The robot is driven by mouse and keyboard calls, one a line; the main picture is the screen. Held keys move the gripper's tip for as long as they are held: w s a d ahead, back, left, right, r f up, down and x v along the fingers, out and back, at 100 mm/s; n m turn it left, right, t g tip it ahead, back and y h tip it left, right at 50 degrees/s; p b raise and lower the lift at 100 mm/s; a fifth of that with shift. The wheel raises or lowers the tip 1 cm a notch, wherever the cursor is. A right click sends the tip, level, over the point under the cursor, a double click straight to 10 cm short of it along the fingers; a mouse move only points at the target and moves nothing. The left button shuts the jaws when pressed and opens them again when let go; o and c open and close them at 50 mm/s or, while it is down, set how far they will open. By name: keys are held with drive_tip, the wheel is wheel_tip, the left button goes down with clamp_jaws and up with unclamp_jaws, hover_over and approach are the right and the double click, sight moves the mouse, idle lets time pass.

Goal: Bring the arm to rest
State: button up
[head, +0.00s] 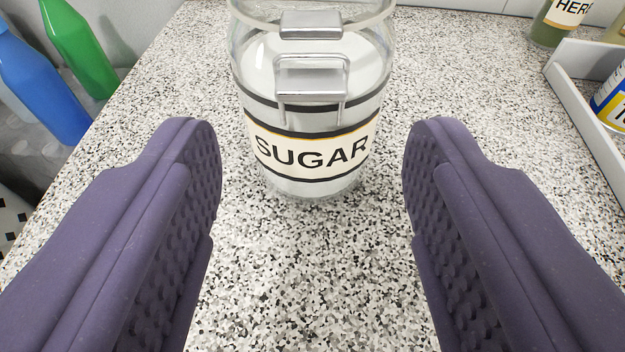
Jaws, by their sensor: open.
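My gripper (312,165) is open, with its two purple padded fingers wide apart at the left and right of the head view. Nothing is held between them. A clear glass jar (314,110) labelled SUGAR stands upright on the speckled counter (310,270), beyond the fingertips and centred between them in the picture. It has a metal clasp on its front, and its top is cut off by the picture edge. Both fingers look apart from the jar.
A green bottle (80,48) and a blue bottle (42,80) are at the upper left, past the counter's left edge. A grey tray (585,115) holding a can (610,98) is at the right. A labelled jar (556,22) stands at the back right. The counter between the fingers is clear.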

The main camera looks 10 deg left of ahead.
drive_tip(key=shift+v, duration=1)
